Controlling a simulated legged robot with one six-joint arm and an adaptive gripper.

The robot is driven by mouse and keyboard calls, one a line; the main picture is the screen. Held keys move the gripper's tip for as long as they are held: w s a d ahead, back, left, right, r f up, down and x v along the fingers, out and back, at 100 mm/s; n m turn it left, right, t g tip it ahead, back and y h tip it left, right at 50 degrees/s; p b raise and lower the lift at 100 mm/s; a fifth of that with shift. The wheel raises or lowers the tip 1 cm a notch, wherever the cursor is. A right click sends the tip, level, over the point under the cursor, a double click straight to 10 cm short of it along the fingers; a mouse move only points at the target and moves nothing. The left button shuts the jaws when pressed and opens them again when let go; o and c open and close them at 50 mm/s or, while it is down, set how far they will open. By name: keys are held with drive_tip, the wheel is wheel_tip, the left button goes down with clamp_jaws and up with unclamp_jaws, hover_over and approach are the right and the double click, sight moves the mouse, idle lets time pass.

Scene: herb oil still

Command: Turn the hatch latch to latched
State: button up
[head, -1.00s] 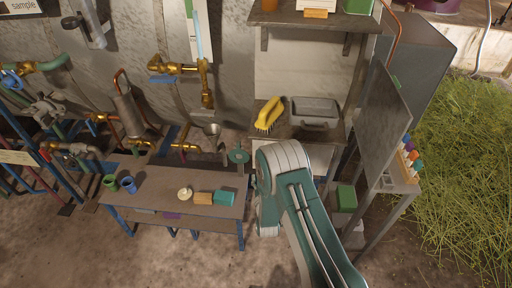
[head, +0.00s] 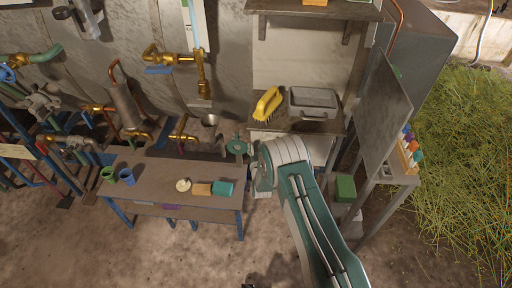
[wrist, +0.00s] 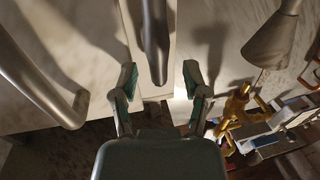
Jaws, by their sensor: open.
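In the wrist view my gripper (wrist: 160,76) is open, with its two green-grey fingers apart and nothing held. A rounded grey metal bar (wrist: 156,40) comes down from the top edge and ends between or just beyond the fingertips. I cannot tell whether it touches them. A second bent grey bar (wrist: 42,78) is at the left, against a pale metal surface (wrist: 85,35). Either bar may be the hatch latch; no label shows which. In the head view my arm hides the gripper, and I cannot make out the latch there.
A brass valve (wrist: 236,108) and a grey cone (wrist: 270,40) are right of my gripper. In the head view a low bench (head: 190,170) holds cups and small blocks. An open panel (head: 385,110) stands at right.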

drive_tip(key=shift+w, duration=0.1)
clamp_jaws()
